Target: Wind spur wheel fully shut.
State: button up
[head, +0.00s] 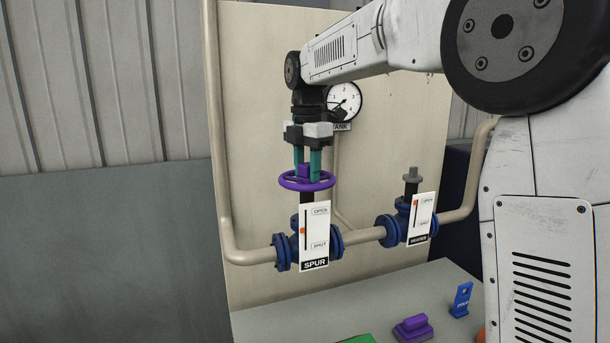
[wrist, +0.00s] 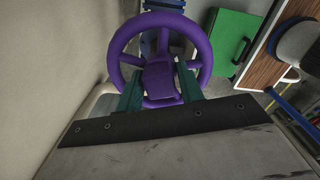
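The purple spur wheel (head: 292,184) lies flat on top of the blue spur valve (head: 285,250). Its rim and raised hub also show in the wrist view (wrist: 204,50). My gripper (head: 307,177) points straight down over the wheel. Its two green fingers stand on either side of the purple hub block and appear to touch it, as the wrist view also shows (wrist: 160,72). The white SPUR plate (head: 317,235) has an orange marker (head: 302,231) about midway between OPEN and SHUT.
A second valve (head: 392,229) with a grey top and its own plate (head: 423,218) stands to the right, its marker near OPEN. A round gauge (head: 346,100) is behind my gripper. The bench (head: 260,325) below holds a purple block (head: 413,328) and a green item (head: 357,339).

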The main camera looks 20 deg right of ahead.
jog(key=m, duration=1.8)
jog(key=shift+m, duration=1.1)
jog(key=m, duration=2)
